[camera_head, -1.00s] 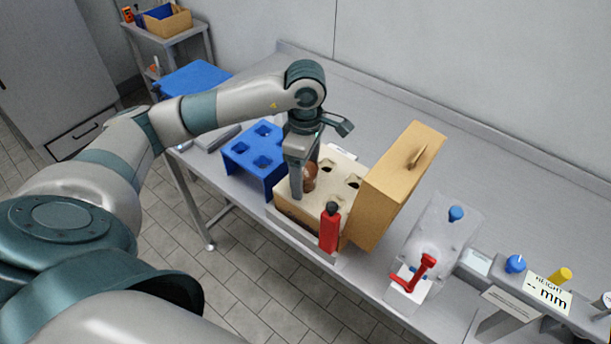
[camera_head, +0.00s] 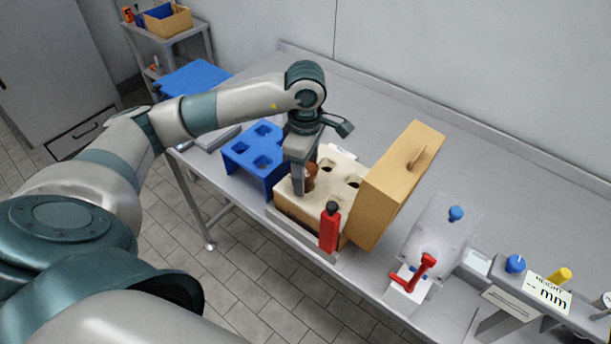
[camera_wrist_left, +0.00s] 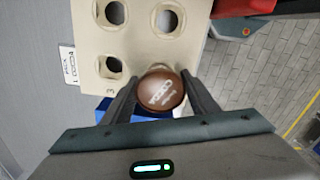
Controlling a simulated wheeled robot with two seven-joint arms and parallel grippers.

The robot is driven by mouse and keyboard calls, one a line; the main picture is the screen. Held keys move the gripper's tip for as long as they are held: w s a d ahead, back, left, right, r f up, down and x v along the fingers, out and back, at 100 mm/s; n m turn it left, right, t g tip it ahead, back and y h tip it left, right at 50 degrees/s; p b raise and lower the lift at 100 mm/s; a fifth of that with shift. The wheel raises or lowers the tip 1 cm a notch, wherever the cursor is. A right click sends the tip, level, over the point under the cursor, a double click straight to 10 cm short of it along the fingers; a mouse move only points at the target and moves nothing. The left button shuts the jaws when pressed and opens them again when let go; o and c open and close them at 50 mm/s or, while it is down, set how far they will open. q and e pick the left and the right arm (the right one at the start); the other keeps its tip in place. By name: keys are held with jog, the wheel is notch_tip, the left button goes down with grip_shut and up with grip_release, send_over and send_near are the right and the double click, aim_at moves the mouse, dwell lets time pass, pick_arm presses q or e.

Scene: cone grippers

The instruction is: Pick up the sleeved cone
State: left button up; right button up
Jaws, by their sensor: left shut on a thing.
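The sleeved cone (camera_head: 311,174) shows as a small brown piece at the cream holder block (camera_head: 325,200). In the left wrist view its round brown top (camera_wrist_left: 161,91) with pale lettering sits between the two dark fingers. My left gripper (camera_head: 306,182) points down over the block's left part and is shut on the cone. The cone's lower part is hidden, so I cannot tell how far it sits in the block. The block's open holes (camera_wrist_left: 166,19) show in the wrist view. My right gripper is not in view.
A blue stand with holes (camera_head: 240,160) is left of the block. A tan lid-like board (camera_head: 390,195) leans up at its right, and a red upright piece (camera_head: 329,230) stands at its front. A clear fixture (camera_head: 440,235) is farther right. The table's back (camera_head: 480,150) is bare.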

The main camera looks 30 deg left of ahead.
pick_arm(q)
jog(key=shift+r, duration=0.15)
notch_tip(320, 180, up, 8)
jog(key=b, duration=0.3)
jog(key=shift+r, duration=0.85)
jog(key=m, duration=0.2)
jog(key=r+m, duration=0.1)
jog(key=shift+w+d+b, duration=0.2)
jog(key=shift+d+b, duration=0.1)
jog(key=m, duration=0.3)
jog(key=shift+d+r+t+y, duration=0.1)
jog(key=shift+r+t+y, duration=0.05)
jog(key=shift+t+y, duration=0.15)
jog(key=m, duration=0.2)
jog(key=shift+r+m, duration=0.15)
jog(key=shift+m, duration=0.25)
jog(key=m, duration=0.3)
jog(key=shift+s+a+b, duration=0.25)
jog(key=shift+a+b, duration=0.05)
